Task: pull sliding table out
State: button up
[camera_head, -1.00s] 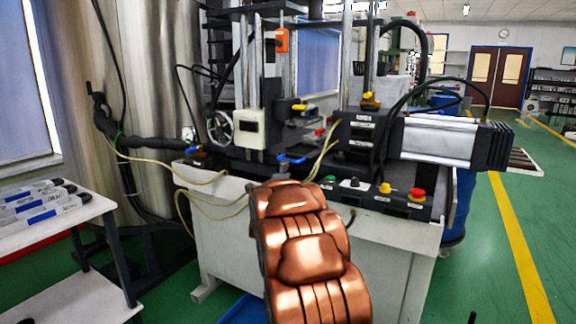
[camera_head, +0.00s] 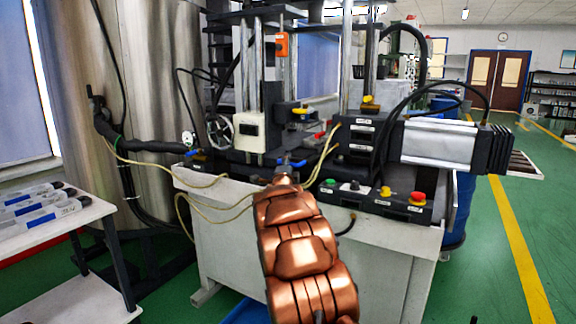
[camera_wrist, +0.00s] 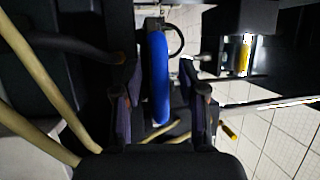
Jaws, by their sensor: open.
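A blue handle (camera_wrist: 158,75) runs lengthwise between the two fingers of my gripper (camera_wrist: 161,85) in the wrist view. The fingers are open, with a visible gap on each side of the handle. In the head view, a small blue part (camera_head: 297,163) shows at the front of the machine, just beyond the end of my copper-coloured arm. My arm hides most of the gripper there. I cannot make out the sliding table itself clearly.
The machine stands on a white bench (camera_head: 215,235). A button box (camera_head: 375,198) is right of my arm. Pale hoses (camera_wrist: 45,90) run left of the gripper. Green floor is free at right.

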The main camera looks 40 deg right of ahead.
grip_shut()
dwell(0.3)
dwell(0.4)
